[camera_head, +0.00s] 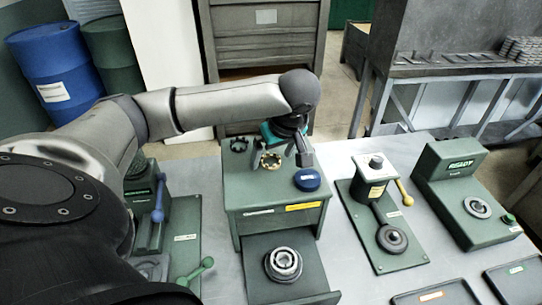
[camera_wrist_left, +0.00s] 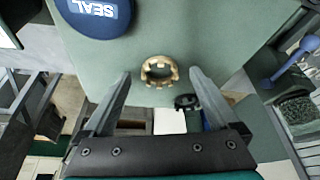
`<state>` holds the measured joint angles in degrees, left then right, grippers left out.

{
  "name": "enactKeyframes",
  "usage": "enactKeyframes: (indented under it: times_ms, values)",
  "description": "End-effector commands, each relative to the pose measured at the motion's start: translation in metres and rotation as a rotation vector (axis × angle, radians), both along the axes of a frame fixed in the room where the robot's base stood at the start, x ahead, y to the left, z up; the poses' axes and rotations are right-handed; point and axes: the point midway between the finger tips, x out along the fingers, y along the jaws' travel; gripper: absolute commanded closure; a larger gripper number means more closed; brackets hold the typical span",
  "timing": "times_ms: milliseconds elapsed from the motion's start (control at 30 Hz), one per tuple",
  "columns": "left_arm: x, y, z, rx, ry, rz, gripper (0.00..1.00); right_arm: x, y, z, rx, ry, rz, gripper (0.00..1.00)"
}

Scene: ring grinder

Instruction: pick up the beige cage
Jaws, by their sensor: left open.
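The beige cage (camera_head: 270,161) is a small notched ring lying on top of the green box stand (camera_head: 240,192). In the left wrist view the beige cage (camera_wrist_left: 159,71) lies flat on the green surface, in line with the gap between my fingertips. No contact shows. My right gripper is in neither view.
A dark notched ring (camera_head: 239,144) and a blue seal disc (camera_head: 307,179) also lie on the stand. A metal bearing (camera_head: 283,264) sits on the lower tray. A lever press (camera_head: 376,205) and a READY station (camera_head: 465,195) stand to the right.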

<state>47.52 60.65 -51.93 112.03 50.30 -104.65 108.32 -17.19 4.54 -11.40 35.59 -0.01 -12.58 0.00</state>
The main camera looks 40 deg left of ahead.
Motion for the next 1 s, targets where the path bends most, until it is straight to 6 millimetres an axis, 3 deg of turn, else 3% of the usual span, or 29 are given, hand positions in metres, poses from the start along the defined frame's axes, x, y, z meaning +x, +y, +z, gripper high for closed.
enactKeyframes:
  times_ms: [133, 900, 1000]
  values:
    - [-0.0002, 0.0001, 0.0002, 0.000, 0.000, 0.000, 0.08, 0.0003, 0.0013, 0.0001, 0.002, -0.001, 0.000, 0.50]
    - [-0.0001, -0.0003, 0.0005, 0.000, 0.000, 0.000, 0.94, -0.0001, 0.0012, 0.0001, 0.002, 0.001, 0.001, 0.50]
    - [-0.0001, -0.0003, 0.0005, 0.000, 0.000, 0.000, 0.94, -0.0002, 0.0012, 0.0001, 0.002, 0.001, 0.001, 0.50]
